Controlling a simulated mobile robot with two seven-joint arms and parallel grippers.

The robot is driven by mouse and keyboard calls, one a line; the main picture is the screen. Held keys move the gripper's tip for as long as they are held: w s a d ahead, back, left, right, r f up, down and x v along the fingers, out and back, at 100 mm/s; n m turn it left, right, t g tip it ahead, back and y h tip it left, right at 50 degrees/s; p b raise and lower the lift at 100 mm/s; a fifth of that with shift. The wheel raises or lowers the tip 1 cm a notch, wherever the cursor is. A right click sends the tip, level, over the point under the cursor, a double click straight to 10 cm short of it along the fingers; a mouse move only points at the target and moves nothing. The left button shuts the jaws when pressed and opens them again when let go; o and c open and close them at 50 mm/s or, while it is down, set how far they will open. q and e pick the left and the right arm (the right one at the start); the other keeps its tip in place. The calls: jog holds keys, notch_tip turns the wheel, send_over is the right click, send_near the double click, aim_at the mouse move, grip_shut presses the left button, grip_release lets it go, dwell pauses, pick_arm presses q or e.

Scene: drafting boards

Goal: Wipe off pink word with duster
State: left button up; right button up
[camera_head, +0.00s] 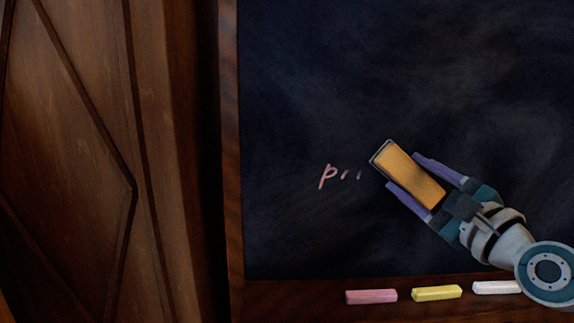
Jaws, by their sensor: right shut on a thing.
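Pink chalk writing (329,176) is on the dark chalkboard (320,80), left of the duster. My right gripper (408,177) comes in from the lower right and is shut on the duster, one purple finger along each long side. Whether the duster's face touches the board is hard to tell. My left gripper is not in view.
A pink chalk (371,297), a yellow chalk (437,293) and a white chalk (496,287) lie on the wooden ledge (290,299) below the board. The wooden frame (230,150) bounds the board at left, beside brown wood panelling (80,160). The board's upper area is clear.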

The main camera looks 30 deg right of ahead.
aim_at(308, 167)
jog(key=shift+w+a+p, duration=0.25)
jog(key=shift+w+a, duration=0.35)
jog(key=shift+a, duration=0.3)
jog(key=shift+w+a+p, duration=0.25)
jog(key=shift+w+a, duration=0.3)
jog(key=shift+a, duration=0.35)
jog(key=shift+w+a, duration=0.35)
jog(key=shift+a, duration=0.25)
jog(key=shift+w+a+p, duration=0.4)
jog(key=shift+w+a, duration=0.05)
jog(key=shift+a, duration=0.25)
jog(key=shift+w+a, duration=0.4)
jog(key=shift+a, duration=0.2)
jog(key=shift+w+a, duration=0.4)
jog(key=shift+a, duration=0.3)
jog(key=shift+w+a, duration=0.4)
jog(key=shift+a, duration=0.25)
jog(key=shift+w+a, duration=0.4)
jog(key=shift+a, duration=0.3)
jog(key=shift+w+a, duration=0.4)
jog(key=shift+a, duration=0.25)
